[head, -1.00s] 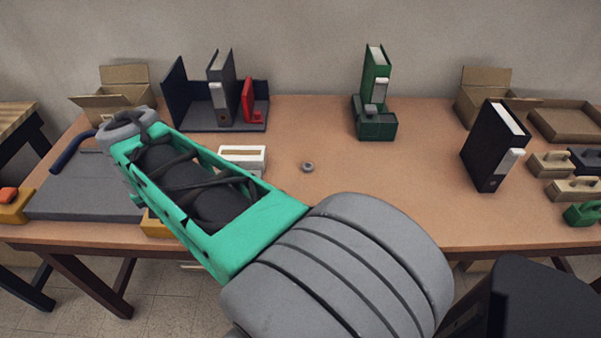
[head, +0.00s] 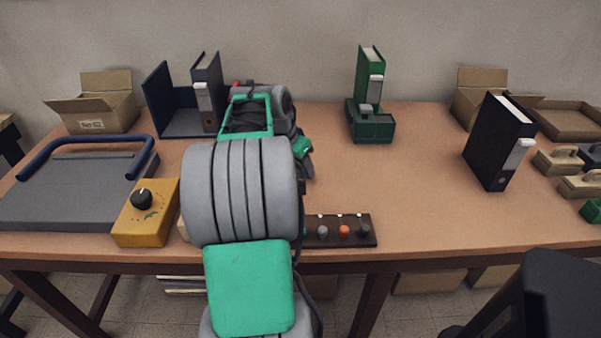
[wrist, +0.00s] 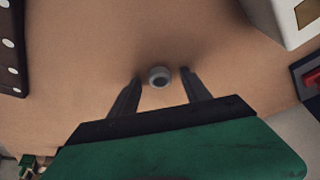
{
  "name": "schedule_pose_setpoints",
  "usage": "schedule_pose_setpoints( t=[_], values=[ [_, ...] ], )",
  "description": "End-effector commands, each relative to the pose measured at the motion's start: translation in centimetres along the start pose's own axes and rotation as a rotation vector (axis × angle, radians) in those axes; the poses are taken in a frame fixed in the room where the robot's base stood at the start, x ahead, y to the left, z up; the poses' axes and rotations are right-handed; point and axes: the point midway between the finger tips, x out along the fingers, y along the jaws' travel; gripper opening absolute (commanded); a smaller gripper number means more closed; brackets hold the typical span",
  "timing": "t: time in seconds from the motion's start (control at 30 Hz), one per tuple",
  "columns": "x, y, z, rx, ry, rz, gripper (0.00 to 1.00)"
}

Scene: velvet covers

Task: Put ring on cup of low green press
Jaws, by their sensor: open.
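The small grey ring (wrist: 160,76) lies flat on the table in the wrist view, between the tips of my gripper (wrist: 161,74). The gripper is open, one finger on each side, with a gap to the ring; its height above the table is hard to tell. In the head view my arm and wrist hide the ring. A low dark green block (head: 371,127) with a small grey cup-like part (head: 365,109) on top stands at the back centre, right of my wrist. It looks like the green press. Nothing visible sits on its cup.
A green binder (head: 369,72) stands just behind the green block. A black binder (head: 497,143) stands to the right. A dark strip with knobs (head: 338,231) and a yellow control box (head: 146,214) lie at the front. The table between block and black binder is clear.

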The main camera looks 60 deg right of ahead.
Motion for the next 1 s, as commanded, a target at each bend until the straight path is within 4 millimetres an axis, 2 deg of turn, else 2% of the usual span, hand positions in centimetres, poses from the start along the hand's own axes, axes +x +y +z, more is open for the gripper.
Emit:
schedule_pose_setpoints(
  t=[0.13,0.8,1.0],
  values=[
    [-0.08,-0.01,-0.02,0.0,0.0,0.0,0.55],
    [-0.13,-0.02,-0.01,0.0,0.001,-0.001,0.01],
    [-0.14,-0.03,-0.02,-0.001,0.001,-0.001,0.0]
  ],
)
